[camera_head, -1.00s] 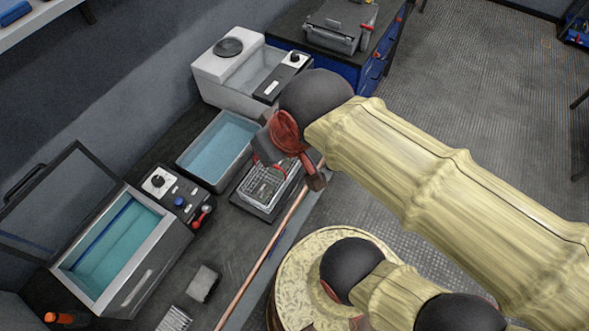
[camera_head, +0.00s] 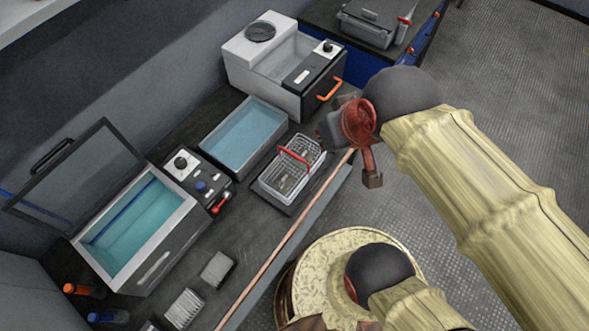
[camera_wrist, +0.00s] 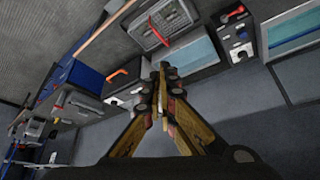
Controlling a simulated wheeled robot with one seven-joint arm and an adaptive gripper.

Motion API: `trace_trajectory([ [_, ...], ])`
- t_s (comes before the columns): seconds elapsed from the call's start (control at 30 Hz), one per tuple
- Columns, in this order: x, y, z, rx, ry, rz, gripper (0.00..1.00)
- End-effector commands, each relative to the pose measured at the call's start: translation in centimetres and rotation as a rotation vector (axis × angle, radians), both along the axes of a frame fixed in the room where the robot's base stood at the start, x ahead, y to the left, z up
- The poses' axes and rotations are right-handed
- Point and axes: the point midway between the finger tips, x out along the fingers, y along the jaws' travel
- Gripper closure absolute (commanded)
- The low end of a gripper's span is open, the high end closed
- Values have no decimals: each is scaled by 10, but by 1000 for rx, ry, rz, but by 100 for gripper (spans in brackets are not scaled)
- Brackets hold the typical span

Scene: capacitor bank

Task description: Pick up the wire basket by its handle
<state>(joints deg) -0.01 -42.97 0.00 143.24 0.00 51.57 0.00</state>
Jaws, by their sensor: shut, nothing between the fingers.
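The wire basket (camera_head: 288,165) stands on a dark tray on the workbench. Its red handle (camera_head: 293,157) arches over the top. In the wrist view the basket (camera_wrist: 158,22) is at the top, left of the water tank. My gripper (camera_head: 372,180) is to the right of the basket, past the bench's front edge and apart from it. In the wrist view my gripper (camera_wrist: 162,74) has its fingers together, with nothing between them. The fingertips in the head view are partly hidden by the wrist.
An open water tray (camera_head: 243,137) sits behind the basket. A white bath with an orange handle (camera_head: 330,88) stands at the back. A lidded tank (camera_head: 137,228) is at the left. A copper rail (camera_head: 285,245) runs along the bench front. A round stool (camera_head: 310,270) stands before it.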

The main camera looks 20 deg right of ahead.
Motion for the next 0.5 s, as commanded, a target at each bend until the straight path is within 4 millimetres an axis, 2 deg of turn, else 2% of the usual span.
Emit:
trace_trajectory([
  [0.2, 0, 0, 0, 0, 0, 0, 99],
  [0.33, 0, 3, -7, 0, 4, 11, 92],
  [0.37, 1, 5, -13, 0, 14, 18, 90],
  [0.5, 7, 18, -72, -4, 138, 67, 89],
])
